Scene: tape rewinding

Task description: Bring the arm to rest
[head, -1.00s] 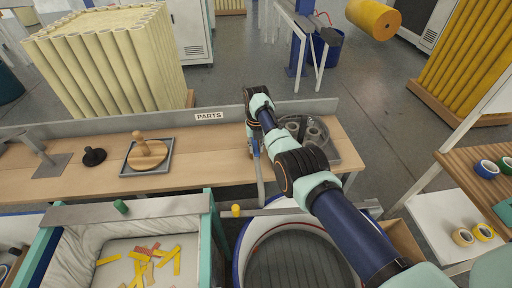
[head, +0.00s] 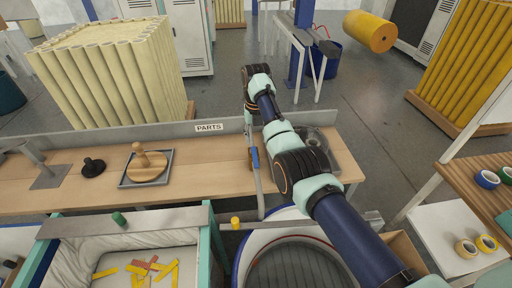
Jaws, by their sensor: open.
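My arm reaches from the lower right over the wooden bench (head: 205,178). My gripper (head: 250,128) hangs below the wrist, small and partly hidden by the arm. It is open, and I see nothing held in it. A lever with a blue grip (head: 255,158) stands just below it in the picture; I cannot tell the gap between them.
A wooden disc with a peg (head: 146,166) and a black knob (head: 93,167) are on the bench. A bin (head: 140,240) holds yellow and orange strips. A round machine (head: 300,268) stands in front. Tape rolls (head: 476,246) lie on shelves at right.

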